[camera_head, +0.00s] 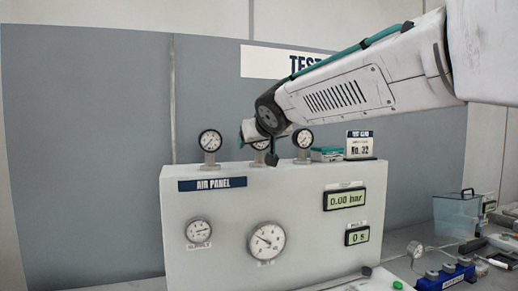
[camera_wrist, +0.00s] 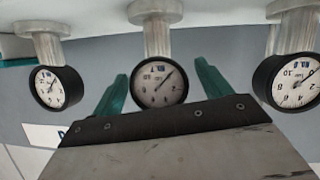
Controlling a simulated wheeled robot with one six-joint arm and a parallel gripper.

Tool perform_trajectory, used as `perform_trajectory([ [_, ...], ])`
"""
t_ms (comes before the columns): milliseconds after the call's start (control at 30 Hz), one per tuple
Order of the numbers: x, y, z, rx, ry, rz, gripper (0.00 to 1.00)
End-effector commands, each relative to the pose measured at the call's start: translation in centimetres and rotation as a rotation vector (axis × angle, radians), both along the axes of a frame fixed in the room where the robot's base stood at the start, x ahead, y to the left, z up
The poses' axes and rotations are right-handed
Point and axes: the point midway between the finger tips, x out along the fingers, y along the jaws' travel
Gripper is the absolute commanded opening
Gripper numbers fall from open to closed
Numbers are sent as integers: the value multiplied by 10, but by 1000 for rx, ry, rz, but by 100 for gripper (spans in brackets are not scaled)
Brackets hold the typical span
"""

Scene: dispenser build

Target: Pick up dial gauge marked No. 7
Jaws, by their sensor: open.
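Three round dial gauges stand on short metal stems along the top of the air panel (camera_head: 215,235). The left gauge (camera_head: 210,141) and right gauge (camera_head: 303,138) show clearly in the head view; the middle gauge (camera_head: 261,145) is partly hidden by my gripper. The wrist view appears upside down, with the stems coming from the top. There my gripper (camera_wrist: 160,82) is open, its teal fingers on either side of the middle gauge (camera_wrist: 158,84). The fingers look apart from it; contact is not clear.
Neighbouring gauges flank my fingers in the wrist view, left (camera_wrist: 57,87) and right (camera_wrist: 292,82). A clear bin (camera_head: 458,214) and tools stand right.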

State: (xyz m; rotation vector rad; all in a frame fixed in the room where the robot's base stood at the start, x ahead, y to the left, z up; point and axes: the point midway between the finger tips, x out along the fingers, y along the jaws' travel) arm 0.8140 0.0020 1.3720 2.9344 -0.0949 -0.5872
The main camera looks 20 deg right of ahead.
Motion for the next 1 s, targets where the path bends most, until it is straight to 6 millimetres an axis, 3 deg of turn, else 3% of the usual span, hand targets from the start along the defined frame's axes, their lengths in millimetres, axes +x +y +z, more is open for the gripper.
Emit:
perform_trajectory([
  [133,17,-3,-8,-1,2,-2,78],
  [400,20,-3,-8,0,0,-1,78],
  [433,20,-3,-8,0,0,-1,75],
  [600,20,-3,-8,0,0,-1,27],
  [633,20,-3,-8,0,0,-1,24],
  [867,20,-3,-7,1,0,-1,24],
  [1000,20,-3,3,1,-3,-3,24],
])
